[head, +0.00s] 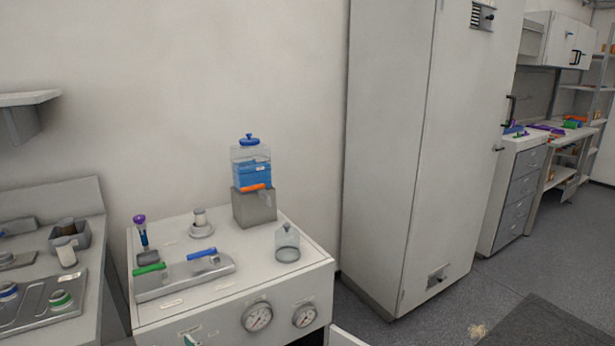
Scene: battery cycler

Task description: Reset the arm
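Neither of my arms nor grippers shows in the head view. A white bench unit (235,283) stands at the lower middle, with two round gauges on its front, the larger gauge (257,317) and the smaller gauge (304,315). On its top are a grey plate with a green handle (149,269) and a blue handle (202,252). A purple-topped tool (140,222) stands upright behind the plate. A clear jar with blue content (251,170) sits on a grey block (255,208). A small glass dome (287,243) is at the right of the top.
A tall white cabinet (390,150) stands right of the unit. A counter with a metal tray (38,305) and small containers is at the left, below a wall shelf (28,98). Drawers (520,190) and shelving are at far right. Grey floor (455,285) is open at lower right.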

